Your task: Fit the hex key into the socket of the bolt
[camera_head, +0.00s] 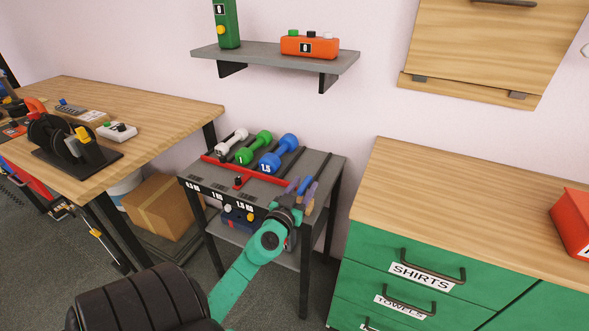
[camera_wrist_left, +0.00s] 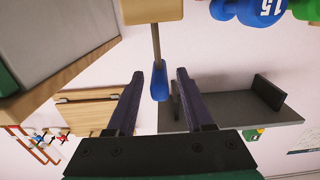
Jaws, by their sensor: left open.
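My left gripper (camera_head: 304,188) is open over the right front part of a small dark rack table. In the left wrist view its two dark purple fingers (camera_wrist_left: 160,73) stand either side of a tool with a blue handle (camera_wrist_left: 159,84) and a thin shaft. The shaft runs to a pale wooden block (camera_wrist_left: 151,10) at the top edge of that view. The blue handle also shows beside the fingers in the head view (camera_head: 291,186). It appears to be the hex key, but its tip is hidden. I cannot make out a bolt or socket. My right gripper is not in view.
White (camera_head: 232,141), green (camera_head: 254,148) and blue (camera_head: 279,154) dumbbells lie on the rack table (camera_head: 322,163), close left of the gripper. A green drawer cabinet (camera_head: 365,262) stands right. A wooden workbench (camera_head: 180,108) stands left, and a wall shelf (camera_head: 262,56) hangs above.

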